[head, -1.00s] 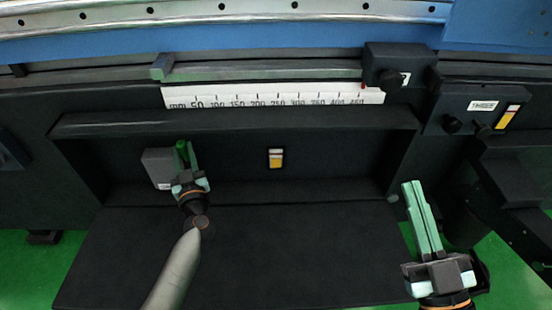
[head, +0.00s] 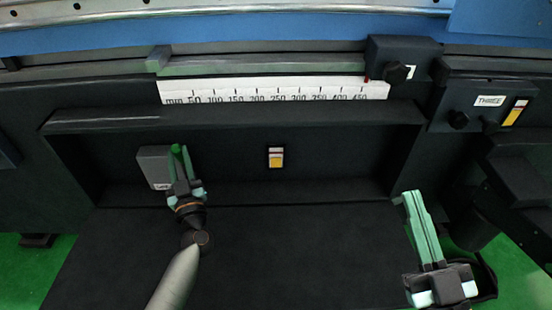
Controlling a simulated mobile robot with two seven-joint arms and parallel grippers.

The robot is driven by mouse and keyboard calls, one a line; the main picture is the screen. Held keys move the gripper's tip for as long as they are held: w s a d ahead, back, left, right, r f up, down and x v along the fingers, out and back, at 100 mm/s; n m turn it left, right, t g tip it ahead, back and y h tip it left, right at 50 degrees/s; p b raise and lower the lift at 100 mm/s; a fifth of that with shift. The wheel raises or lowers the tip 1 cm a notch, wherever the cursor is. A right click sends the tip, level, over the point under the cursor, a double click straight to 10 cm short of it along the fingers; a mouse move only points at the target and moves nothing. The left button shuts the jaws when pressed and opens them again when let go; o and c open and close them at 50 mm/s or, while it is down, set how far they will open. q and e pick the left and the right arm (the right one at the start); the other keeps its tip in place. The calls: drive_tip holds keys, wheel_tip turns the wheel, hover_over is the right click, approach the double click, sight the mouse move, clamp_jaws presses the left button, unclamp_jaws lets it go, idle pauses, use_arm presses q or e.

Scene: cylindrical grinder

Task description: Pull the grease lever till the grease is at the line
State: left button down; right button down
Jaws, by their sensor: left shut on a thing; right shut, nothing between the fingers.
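A grey box (head: 153,166) with a small white label sits on the back wall of the dark recess at the left. My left gripper (head: 178,156) is at the right side of this box, shut on a green-ended lever (head: 176,148). Most of the lever is hidden by the fingers. A small sight gauge (head: 276,157) with a yellow-orange fill and a white upper part is on the recess wall to the right. A reddish line shows near its top, with the fill below it. My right gripper (head: 411,196) is shut and empty at the lower right.
A millimetre scale (head: 270,92) runs above the recess. The dark shelf (head: 300,245) below is bare.

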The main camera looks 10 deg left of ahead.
use_arm(q)
drive_tip(key=shift+f, duration=0.1)
drive_tip(key=shift+s+d+f+t+b, duration=0.1)
drive_tip(key=shift+s+f+t+b, duration=0.25)
drive_tip(key=shift+b, duration=0.65)
drive_tip(key=shift+s+d+f+n+y+b, duration=0.1)
drive_tip(key=shift+s+f+n+y+b, duration=0.3)
drive_tip(key=shift+b, duration=0.55)
drive_tip(key=shift+s+r+t, duration=0.2)
drive_tip(key=shift+t, duration=0.05)
